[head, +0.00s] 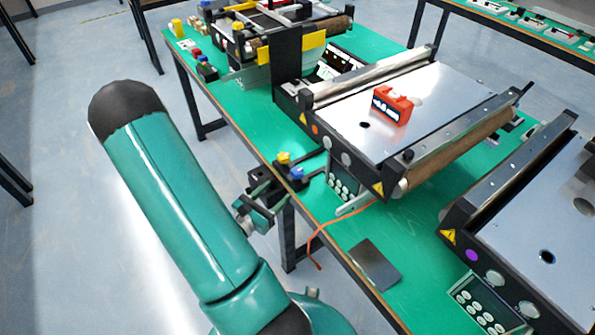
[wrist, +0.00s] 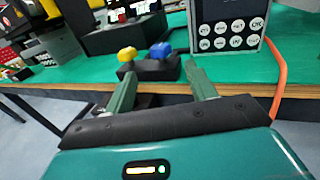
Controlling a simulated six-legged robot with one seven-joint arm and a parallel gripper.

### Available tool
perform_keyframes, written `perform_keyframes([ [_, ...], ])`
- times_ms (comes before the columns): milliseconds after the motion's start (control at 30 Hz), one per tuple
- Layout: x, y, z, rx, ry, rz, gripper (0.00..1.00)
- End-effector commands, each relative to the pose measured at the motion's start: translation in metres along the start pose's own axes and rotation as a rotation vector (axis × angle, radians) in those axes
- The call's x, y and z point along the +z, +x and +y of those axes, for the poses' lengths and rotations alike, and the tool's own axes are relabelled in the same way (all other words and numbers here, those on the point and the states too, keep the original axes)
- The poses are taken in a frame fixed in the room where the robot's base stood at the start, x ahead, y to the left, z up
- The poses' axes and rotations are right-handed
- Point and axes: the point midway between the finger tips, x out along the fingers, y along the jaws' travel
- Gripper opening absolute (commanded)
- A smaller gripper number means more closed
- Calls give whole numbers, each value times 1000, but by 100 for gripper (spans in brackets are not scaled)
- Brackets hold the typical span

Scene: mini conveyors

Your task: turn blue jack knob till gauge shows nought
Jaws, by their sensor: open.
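The blue knob (head: 297,173) sits on a small black block at the table's edge, beside a yellow knob (head: 284,157). In the wrist view, the blue knob (wrist: 161,49) stands right of the yellow knob (wrist: 127,54), just beyond my fingertips. My gripper (wrist: 160,69) is open and empty, its fingers pointing toward the blue knob without visibly holding it. In the head view, my gripper (head: 276,188) is near the block, partly hidden by its own links. An orange gauge box (head: 391,106) rests on the conveyor plate; its dark display is too small to read surely.
The conveyor (head: 440,85) stands on the green table (head: 235,105) behind the knobs. A keypad box (wrist: 231,30) is right of the knobs, with an orange cable (wrist: 279,75) beside it. A dark plate (head: 375,265) lies nearer. Another conveyor (head: 545,210) is at right.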

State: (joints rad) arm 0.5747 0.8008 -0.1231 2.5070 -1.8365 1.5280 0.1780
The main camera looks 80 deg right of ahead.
Motion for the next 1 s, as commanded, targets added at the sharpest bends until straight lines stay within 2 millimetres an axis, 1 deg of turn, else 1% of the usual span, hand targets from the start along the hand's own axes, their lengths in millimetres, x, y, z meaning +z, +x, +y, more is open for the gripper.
perform_keyframes([
  [33,0,11,-1,-6,2,-1,56],
  [300,0,65,-1,-6,3,0,56],
  [400,0,83,-1,-7,3,-1,56],
  [500,0,97,-1,-4,2,0,56],
  [667,0,108,0,-2,1,1,56],
  [933,0,110,0,-1,1,1,56],
  [967,0,110,0,-1,1,1,52],
  [1000,0,110,0,-1,1,1,44],
])
